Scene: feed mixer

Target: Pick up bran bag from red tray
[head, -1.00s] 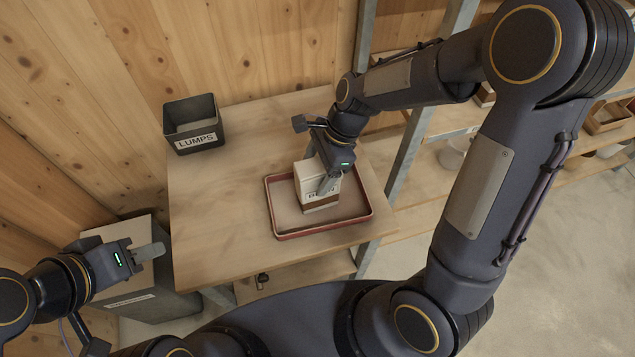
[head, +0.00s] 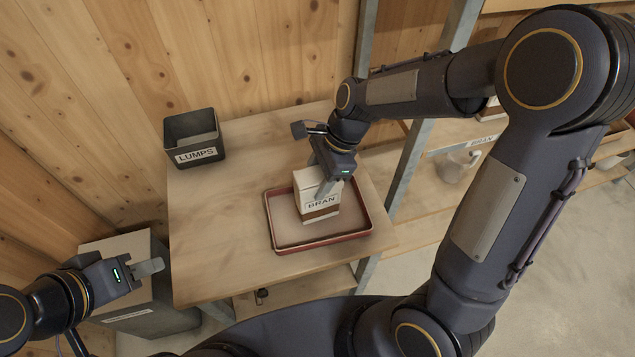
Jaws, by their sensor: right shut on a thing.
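The bran bag (head: 316,206), a white block-like pack with a brown band and a BRAN label, is upright within the outline of the red tray (head: 270,228). I cannot tell whether its base touches the tray floor. My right gripper (head: 324,186) is shut on the upper part of the bag from above, and its fingers hide part of the top. My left gripper (head: 150,267) is at the lower left, away from the tray, over the grey bin. Its finger opening cannot be made out.
A black box labelled LUMPS (head: 194,138) stands at the back left of the wooden table (head: 220,230). A grey bin (head: 165,315) stands left of the table. A shelf post (head: 405,175) and shelves with a white jug (head: 455,163) are on the right. The table's left half is mostly clear.

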